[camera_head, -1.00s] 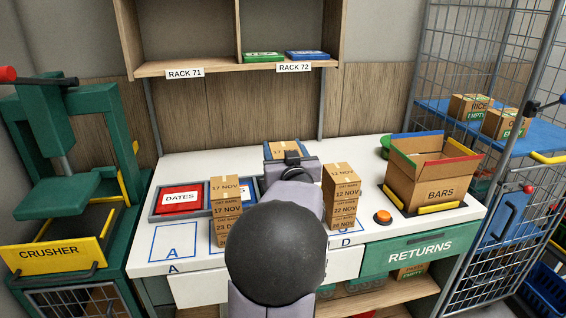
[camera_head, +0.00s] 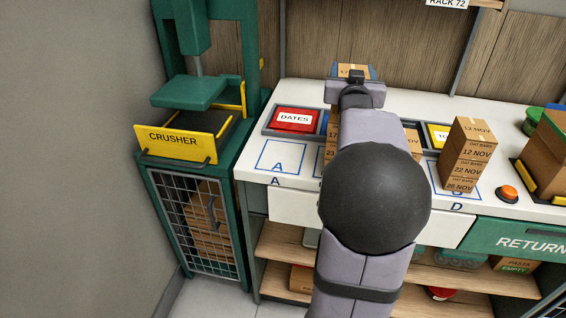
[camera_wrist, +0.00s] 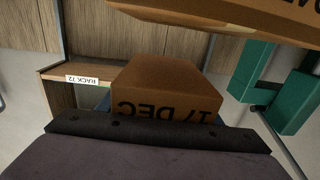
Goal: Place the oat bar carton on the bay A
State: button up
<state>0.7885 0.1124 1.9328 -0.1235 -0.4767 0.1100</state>
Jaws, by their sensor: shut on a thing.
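My gripper (camera_head: 355,90) is shut on a brown carton (camera_head: 350,70), held above the back of the bench. In the wrist view this carton (camera_wrist: 165,85) stands beyond the dark gripper edge, its 17 DEC print upside down; its product name cannot be read. Bay A (camera_head: 283,157) is a blue outlined square at the bench's left front, bare, with its letter inside and on the front edge. It lies left of and nearer than my gripper. My arm hides the middle of the bench and parts of the cartons there.
A red DATES tray (camera_head: 295,120) lies behind bay A. Partly hidden cartons (camera_head: 333,130) stand just right of bay A. An OAT BARS stack (camera_head: 468,155) stands on bay D. The green crusher (camera_head: 190,92) stands left of the bench. An orange button (camera_head: 508,193) is at right.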

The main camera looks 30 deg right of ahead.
jog(key=w+a+f+b, duration=0.3)
jog(key=w+a+f, duration=0.1)
jog(key=w+a, duration=0.5)
jog(key=shift+m+g+h, duration=0.3)
jog(key=shift+h, duration=0.1)
jog(key=shift+w+a+f+b, duration=0.1)
jog(key=shift+a+f+b, duration=0.5)
jog(key=shift+f, duration=2.05)
jog(key=shift+a+f+b, duration=0.1)
jog(key=shift+a+f, duration=0.95)
jog(key=shift+f, duration=1.6)
jog(key=shift+w+a+f+b, duration=0.2)
jog(key=shift+a+f, duration=0.65)
jog(key=shift+f, duration=1.8)
jog(key=shift+s+f, duration=0.1)
jog(key=shift+s, duration=0.05)
jog(key=shift+f, duration=0.15)
jog(key=o, duration=1.2)
